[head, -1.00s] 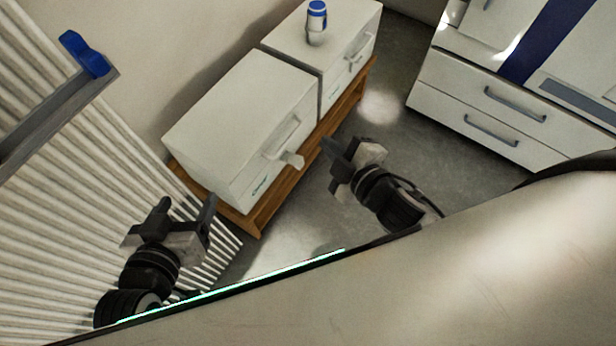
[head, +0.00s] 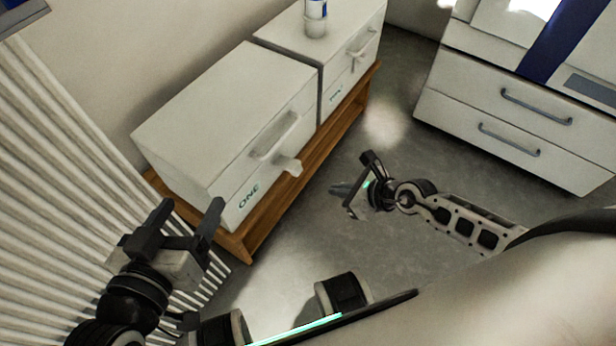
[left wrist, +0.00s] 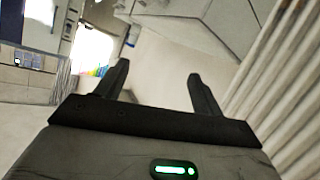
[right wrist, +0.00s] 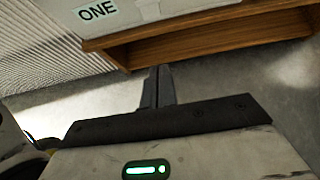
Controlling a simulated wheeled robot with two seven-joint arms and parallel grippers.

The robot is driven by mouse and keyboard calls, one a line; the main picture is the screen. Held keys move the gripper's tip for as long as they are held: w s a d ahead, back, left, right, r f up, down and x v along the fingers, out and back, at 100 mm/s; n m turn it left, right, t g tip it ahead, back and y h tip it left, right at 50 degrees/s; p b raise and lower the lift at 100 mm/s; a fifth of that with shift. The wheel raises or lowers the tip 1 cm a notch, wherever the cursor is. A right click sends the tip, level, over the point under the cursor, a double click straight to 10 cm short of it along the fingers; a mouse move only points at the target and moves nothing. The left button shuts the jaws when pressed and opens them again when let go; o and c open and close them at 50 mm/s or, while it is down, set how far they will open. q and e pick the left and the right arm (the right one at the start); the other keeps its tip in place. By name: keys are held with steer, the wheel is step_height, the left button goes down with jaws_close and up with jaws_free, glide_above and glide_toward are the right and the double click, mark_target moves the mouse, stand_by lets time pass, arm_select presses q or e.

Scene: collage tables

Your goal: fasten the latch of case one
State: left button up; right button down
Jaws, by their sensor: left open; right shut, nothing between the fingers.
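Case one (head: 205,115) is the nearer white box, with a "ONE" label (head: 248,196) on its front. Its pale latch lever (head: 288,165) sticks out below the long handle (head: 273,135); I cannot tell whether it is fastened. My right gripper (head: 338,188) is shut and empty, apart from the latch, to its right and lower in the head view. In the right wrist view its fingers (right wrist: 158,84) are together, below the label and the case's lower edge. My left gripper (head: 188,206) is open and empty in front of the case's left end; its spread fingers also show in the left wrist view (left wrist: 158,75).
A second white case (head: 325,50) stands behind on the same wooden bench (head: 300,178), with a blue-and-white bottle (head: 315,12) on top. White drawers (head: 500,110) stand at the right. A ribbed wall panel (head: 60,180) is at the left. Grey floor between is clear.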

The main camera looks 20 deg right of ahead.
mark_target(288, 167)
steer(key=b+x, duration=0.6)
steer(key=x, duration=0.4)
arm_select(q)
steer(key=shift+w+d+r+n+t+h+p, duration=0.25)
steer(key=shift+d+r+n+t+h+p, duration=0.25)
steer(key=shift+d+r+n+h+p, duration=0.25)
arm_select(e)
steer(key=shift+w+a+r, duration=0.15)
steer(key=shift+r, duration=0.5)
steer(key=shift+w+a+r, duration=0.15)
steer(key=shift+w+r, duration=0.05)
steer(key=shift+r, duration=0.45)
steer(key=shift+w+a+r, duration=0.15)
steer(key=shift+a+r, duration=0.05)
steer(key=shift+r, duration=0.4)
arm_select(q)
steer(key=shift+a, duration=0.1)
